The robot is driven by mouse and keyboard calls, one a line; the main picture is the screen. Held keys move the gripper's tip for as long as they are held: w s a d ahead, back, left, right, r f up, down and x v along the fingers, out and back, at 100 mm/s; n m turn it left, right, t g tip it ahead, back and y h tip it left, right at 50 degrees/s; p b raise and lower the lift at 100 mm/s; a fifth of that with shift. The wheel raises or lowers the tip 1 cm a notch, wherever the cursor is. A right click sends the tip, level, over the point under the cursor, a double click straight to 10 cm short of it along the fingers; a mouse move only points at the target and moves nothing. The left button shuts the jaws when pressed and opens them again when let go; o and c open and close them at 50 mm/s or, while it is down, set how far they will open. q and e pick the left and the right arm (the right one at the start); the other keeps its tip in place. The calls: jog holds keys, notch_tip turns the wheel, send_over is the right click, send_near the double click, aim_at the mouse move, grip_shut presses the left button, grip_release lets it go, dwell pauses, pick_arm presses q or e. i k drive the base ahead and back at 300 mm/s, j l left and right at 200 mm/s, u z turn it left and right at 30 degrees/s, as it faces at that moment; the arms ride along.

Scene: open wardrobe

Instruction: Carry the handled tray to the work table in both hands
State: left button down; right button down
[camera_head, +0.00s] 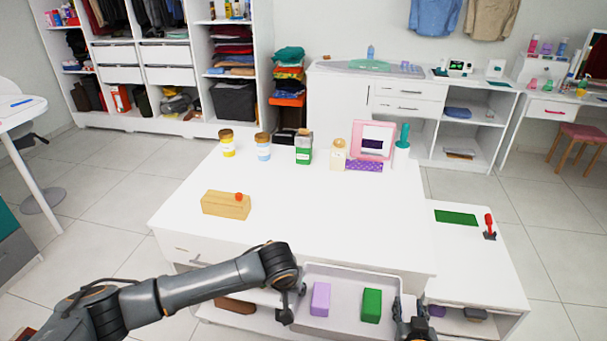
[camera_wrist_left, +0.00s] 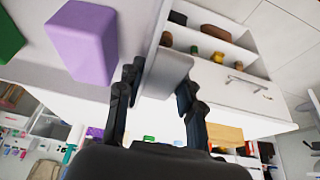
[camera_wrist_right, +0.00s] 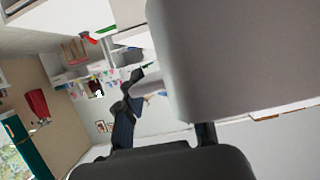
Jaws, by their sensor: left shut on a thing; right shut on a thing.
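The handled tray (camera_head: 345,276) is pale grey, at the bottom of the head view just in front of the work table's near edge. A purple block (camera_head: 320,299) and a green block (camera_head: 371,305) stand in it. My left gripper (camera_head: 290,303) is shut on the tray's left side; the left wrist view shows a grey handle (camera_wrist_left: 171,72) between its fingers. My right gripper (camera_head: 411,318) is at the tray's right side, shut on it; in the right wrist view a large grey part of the tray (camera_wrist_right: 240,60) hides much of the fingers.
The white work table (camera_head: 300,215) has a clear middle. A wooden block with a red knob (camera_head: 226,205) stands at its left. Jars, a green box (camera_head: 303,148) and a pink frame (camera_head: 372,140) line its far edge. A lower side table (camera_head: 470,262) adjoins at right.

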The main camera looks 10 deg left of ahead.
aim_at(357, 223)
jog(key=i, duration=1.25)
